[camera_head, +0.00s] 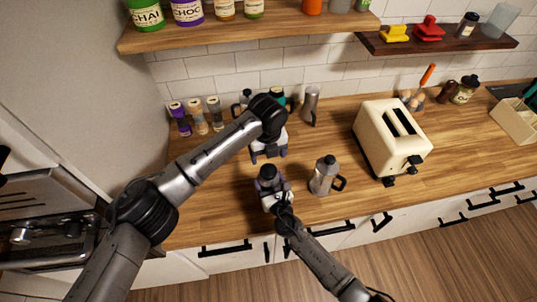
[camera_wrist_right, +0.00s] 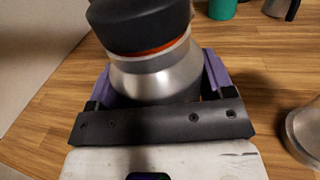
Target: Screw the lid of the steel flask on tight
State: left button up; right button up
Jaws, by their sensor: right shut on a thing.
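The steel flask (camera_wrist_right: 155,80) has a silver body and a black lid (camera_wrist_right: 140,22) on its top. An orange ring shows under the lid's edge, and the lid looks slightly tilted in this view. My right gripper (camera_wrist_right: 160,92) is shut on the flask's body, with purple fingers on both sides. In the head view the lid (camera_head: 267,172) shows as a dark top near the counter's front, with the right gripper (camera_head: 272,190) around the flask. My left gripper (camera_head: 269,155) is behind the flask, apart from it, with its purple fingers spread and nothing visible between them.
A steel pot with a black handle (camera_head: 323,177) stands close to the right of the flask. A cream toaster (camera_head: 391,137) is farther right. Several jars (camera_head: 198,118) and a steel pitcher (camera_head: 310,106) line the back wall. A wooden shelf (camera_head: 250,32) hangs above.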

pick_arm(q)
jog(key=n, duration=0.4)
jog(key=shift+s, duration=0.1)
jog(key=n, duration=0.5)
jog(key=shift+s+d+n, duration=0.1)
jog(key=shift+n, duration=0.3)
jog(key=n, duration=0.5)
jog(key=shift+s+n, duration=0.1)
jog(key=shift+n, duration=0.3)
jog(key=n, duration=0.7)
jog(key=shift+s+n, duration=0.1)
jog(key=shift+n, duration=0.3)
jog(key=n, duration=0.5)
jog(key=shift+n, duration=0.4)
jog(key=n, duration=1)
